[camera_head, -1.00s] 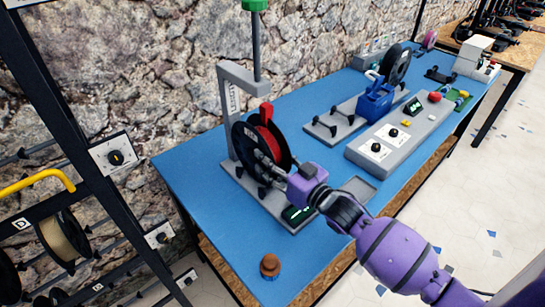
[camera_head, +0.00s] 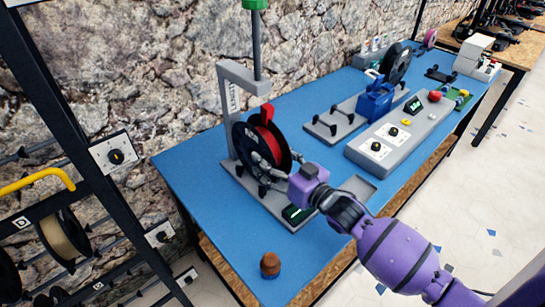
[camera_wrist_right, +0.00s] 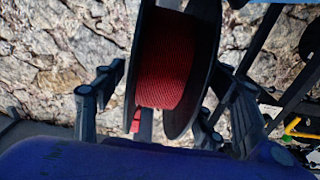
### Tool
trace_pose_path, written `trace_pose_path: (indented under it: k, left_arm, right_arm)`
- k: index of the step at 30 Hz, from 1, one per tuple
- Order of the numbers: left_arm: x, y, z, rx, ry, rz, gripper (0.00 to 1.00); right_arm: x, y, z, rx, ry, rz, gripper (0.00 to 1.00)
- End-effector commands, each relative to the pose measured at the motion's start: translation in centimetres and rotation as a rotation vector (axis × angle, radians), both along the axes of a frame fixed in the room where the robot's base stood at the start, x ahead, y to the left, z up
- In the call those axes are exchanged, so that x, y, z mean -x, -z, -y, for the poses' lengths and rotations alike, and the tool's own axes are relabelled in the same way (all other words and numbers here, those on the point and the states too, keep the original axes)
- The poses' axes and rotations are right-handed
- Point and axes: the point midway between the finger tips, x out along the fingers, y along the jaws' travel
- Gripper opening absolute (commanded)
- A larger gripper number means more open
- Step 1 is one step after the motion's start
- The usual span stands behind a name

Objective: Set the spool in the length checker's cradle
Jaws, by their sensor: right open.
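The spool (camera_head: 253,147), black-flanged with red filament, stands upright at the length checker (camera_head: 226,110), a grey stand with a tall bracket and a small display on its base. It appears to rest in the cradle, whose contact points are partly hidden. My right gripper (camera_head: 278,172) is at the spool's near right side, open. In the right wrist view, the spool (camera_wrist_right: 168,60) stands between the spread fingers of the right gripper (camera_wrist_right: 165,100), with gaps visible on both sides. My left gripper is not in view.
A second grey stand (camera_head: 335,125) with a blue device (camera_head: 375,100) and a grey control panel (camera_head: 395,135) stand farther right on the blue table. A small brown object (camera_head: 270,264) sits near the front. A rack (camera_head: 60,130) with spools stands at left.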

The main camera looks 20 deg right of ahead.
Motion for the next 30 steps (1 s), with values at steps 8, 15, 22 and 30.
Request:
trace_pose_path:
  k: [8,15,22,30]
  left_arm:
    - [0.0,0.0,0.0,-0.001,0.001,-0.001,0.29]
    - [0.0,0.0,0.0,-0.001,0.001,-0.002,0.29]
    - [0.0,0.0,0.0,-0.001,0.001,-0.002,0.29]
    - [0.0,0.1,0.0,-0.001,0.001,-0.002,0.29]
  right_arm:
    - [4.6,0.0,1.7,0.0,0.001,-0.001,0.65]
    - [9.0,-0.1,3.3,0.0,0.0,0.002,0.65]
    - [10.8,-0.2,3.9,-0.001,-0.001,0.005,0.65]
    - [11.0,-0.3,4.0,-0.001,-0.001,0.006,0.65]
